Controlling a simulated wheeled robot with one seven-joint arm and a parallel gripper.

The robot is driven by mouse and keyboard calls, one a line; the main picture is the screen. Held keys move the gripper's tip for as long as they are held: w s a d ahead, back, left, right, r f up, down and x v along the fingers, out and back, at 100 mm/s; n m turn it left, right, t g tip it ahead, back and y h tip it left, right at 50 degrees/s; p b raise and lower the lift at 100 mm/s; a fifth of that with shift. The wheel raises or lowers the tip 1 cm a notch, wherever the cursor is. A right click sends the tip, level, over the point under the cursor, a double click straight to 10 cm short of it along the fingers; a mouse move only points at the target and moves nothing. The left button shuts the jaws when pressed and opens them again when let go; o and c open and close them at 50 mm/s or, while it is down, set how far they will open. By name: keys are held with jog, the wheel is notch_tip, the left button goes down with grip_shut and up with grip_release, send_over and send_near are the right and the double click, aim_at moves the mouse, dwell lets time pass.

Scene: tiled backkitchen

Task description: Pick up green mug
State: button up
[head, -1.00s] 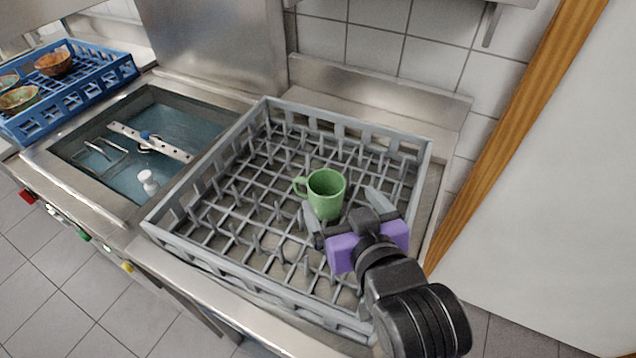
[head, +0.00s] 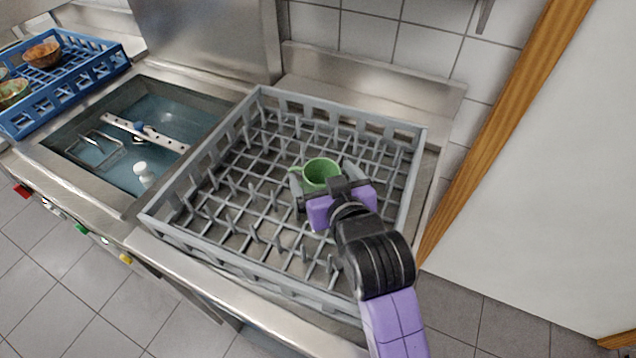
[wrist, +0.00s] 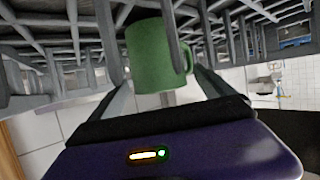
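The green mug (head: 321,171) stands upright in the grey dish rack, its handle toward the left in the head view. My gripper (head: 323,181) is at the near side of the mug, with one finger on each side of it. In the wrist view the mug (wrist: 156,56) shows between the two spread fingers (wrist: 166,82), its handle on the right. The fingers look apart from the mug's sides, and the gripper is open. The mug's lower front is hidden by my gripper in the head view.
The grey rack (head: 270,262) has upright prongs around the mug and a raised rim. A sink basin (head: 110,150) lies to the left. A blue rack (head: 90,85) with bowls is at the far left. A tiled wall (head: 400,45) stands behind.

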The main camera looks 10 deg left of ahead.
jog(key=c, duration=1.7)
jog(key=shift+r, duration=0.1)
